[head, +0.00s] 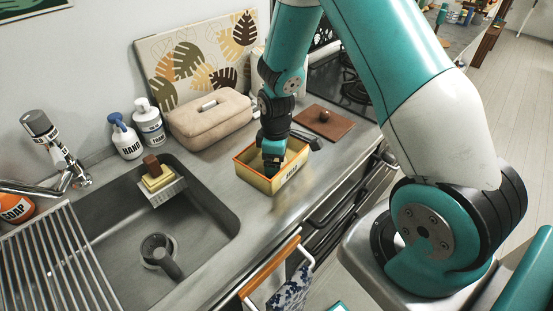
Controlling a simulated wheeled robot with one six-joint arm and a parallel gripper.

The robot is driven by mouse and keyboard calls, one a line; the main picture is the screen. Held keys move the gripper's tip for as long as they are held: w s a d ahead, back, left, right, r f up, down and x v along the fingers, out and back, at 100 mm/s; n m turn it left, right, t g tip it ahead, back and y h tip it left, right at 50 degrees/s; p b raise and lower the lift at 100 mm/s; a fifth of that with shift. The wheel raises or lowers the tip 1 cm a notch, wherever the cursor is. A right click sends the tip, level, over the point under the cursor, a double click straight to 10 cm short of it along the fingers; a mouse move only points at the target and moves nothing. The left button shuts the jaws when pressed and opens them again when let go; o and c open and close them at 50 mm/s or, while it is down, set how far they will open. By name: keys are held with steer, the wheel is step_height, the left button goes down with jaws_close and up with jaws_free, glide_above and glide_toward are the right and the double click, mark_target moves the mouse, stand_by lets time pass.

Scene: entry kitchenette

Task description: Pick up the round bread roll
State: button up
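My gripper (271,168) points down into a small yellow open box (262,181) on the counter, in the middle of the head view. Its fingertips are at or below the box rim and largely hidden. I cannot tell whether they are open or shut. I cannot make out the round bread roll; the inside of the box is mostly covered by my gripper and the box's near walls. The box has dark lettering on its right-hand side, too small to read surely.
A beige lidded case (211,122) and a leaf-patterned board (196,62) stand behind the box. A brown board (323,122) lies to its right. The sink (187,216) is on the left, with soap bottles (126,137) behind it. Bare counter (222,175) separates sink and box.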

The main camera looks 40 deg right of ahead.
steer(key=shift+f, duration=0.1)
steer(key=shift+c, duration=0.4)
steer(key=c, duration=0.9)
steer(key=shift+c, duration=0.2)
